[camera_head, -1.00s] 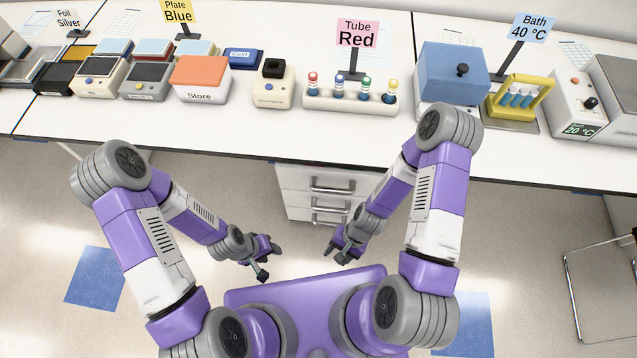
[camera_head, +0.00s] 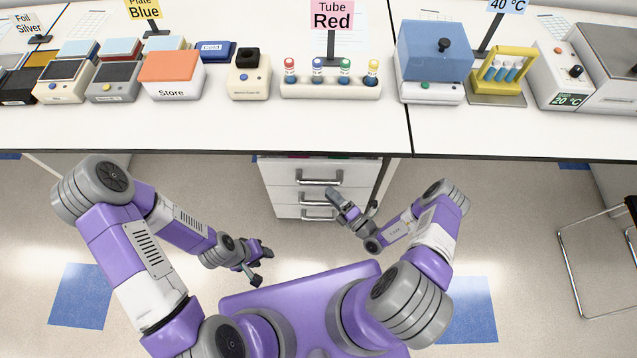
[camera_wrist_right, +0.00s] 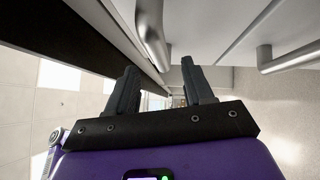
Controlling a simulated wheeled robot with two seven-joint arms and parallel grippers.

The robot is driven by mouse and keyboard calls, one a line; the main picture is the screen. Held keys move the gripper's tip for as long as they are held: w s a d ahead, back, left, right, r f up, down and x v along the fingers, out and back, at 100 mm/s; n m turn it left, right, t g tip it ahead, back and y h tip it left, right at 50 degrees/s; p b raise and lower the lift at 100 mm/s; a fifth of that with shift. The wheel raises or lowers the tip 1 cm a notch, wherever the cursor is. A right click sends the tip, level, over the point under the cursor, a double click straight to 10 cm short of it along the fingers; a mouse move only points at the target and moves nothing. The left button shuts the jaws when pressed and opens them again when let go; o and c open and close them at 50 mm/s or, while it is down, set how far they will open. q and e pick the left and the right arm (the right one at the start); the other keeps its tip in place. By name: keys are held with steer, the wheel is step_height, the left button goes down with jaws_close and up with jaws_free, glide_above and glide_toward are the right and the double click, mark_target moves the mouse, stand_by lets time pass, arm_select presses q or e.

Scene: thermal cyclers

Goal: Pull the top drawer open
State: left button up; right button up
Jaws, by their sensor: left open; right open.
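The white drawer unit (camera_head: 288,204) stands under the bench. Its top drawer (camera_head: 283,176) has a metal bar handle (camera_head: 319,177). A thin coloured strip shows along that drawer's top edge, below the bench edge, so it seems slightly open. My right gripper (camera_head: 352,203) is open, just below and right of the top handle in the head view. In the right wrist view, a bar handle (camera_wrist_right: 152,35) lies ahead of the open fingers (camera_wrist_right: 160,88), with no visible grip on it. My left gripper (camera_head: 264,266) is open and empty, left of and below the unit.
Lower drawers with another handle (camera_head: 318,213) sit beneath. The bench top (camera_head: 230,125) carries a tube rack (camera_head: 330,88), a Store box (camera_head: 170,75) and a blue-lidded device (camera_head: 433,52). Bench legs stand beside the unit. Open floor lies to either side.

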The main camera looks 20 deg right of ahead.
mark_target(318, 183)
steer(key=b+x, duration=0.1)
steer(key=x, duration=0.5)
steer(key=shift+w+a, duration=0.25)
steer(key=shift+a, duration=0.05)
jaws_close()
